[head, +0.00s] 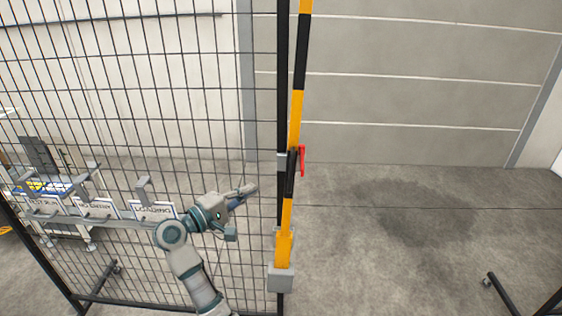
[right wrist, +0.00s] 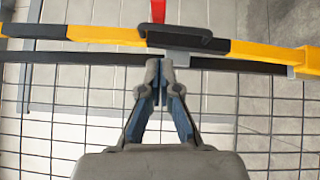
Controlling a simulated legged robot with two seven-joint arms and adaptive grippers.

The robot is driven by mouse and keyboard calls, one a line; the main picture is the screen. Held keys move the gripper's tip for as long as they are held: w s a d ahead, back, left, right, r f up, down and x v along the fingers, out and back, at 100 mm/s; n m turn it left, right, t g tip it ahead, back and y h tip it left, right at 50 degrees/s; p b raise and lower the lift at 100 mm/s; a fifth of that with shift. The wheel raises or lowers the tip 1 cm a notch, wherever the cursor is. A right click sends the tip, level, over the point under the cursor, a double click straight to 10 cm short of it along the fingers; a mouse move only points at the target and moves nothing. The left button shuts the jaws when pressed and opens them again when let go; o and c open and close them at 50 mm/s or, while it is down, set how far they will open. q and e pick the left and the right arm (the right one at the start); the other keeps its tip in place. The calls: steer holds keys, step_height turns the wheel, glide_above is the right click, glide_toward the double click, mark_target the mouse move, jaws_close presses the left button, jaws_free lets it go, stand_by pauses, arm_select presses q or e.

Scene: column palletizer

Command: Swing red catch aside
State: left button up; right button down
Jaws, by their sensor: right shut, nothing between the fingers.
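The red catch (head: 302,161) sits on the upright yellow-and-black striped bar, at about mid height in the head view. In the right wrist view the red catch (right wrist: 158,11) shows at the top edge, partly cut off, beyond a black handle-like piece on the bar. My right gripper (head: 252,188) is left of the bar and a little below the catch, apart from it. In the right wrist view its fingertips (right wrist: 160,70) are together and empty, pointing at the bar just short of the catch. My left gripper is not in view.
The striped bar (head: 298,105) stands alongside a black post at the edge of a mesh fence (head: 130,90). A rail with hanging signs (head: 153,210) crosses the fence at lower left. Open concrete floor (head: 400,230) lies right of the bar. A black frame stands at lower right.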

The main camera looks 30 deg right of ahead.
steer(key=r, duration=0.1)
steer(key=p, duration=0.4)
glide_toward(290, 174)
steer(key=w+d+r, duration=0.2)
steer(key=d+r, duration=0.1)
steer(key=d, duration=0.2)
steer(key=shift+m+y, duration=0.3)
steer(key=shift+m, duration=0.1)
steer(key=s+d, duration=0.1)
steer(key=s+d+p, duration=0.1)
steer(key=d, duration=0.1)
steer(key=shift+s+d, duration=0.25)
steer(key=shift+s, duration=0.05)
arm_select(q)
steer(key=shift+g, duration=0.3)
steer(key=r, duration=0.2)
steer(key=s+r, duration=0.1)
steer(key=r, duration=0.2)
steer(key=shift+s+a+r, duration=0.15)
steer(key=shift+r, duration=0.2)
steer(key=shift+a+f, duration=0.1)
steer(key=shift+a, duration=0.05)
arm_select(e)
steer(key=shift+a, duration=0.3)
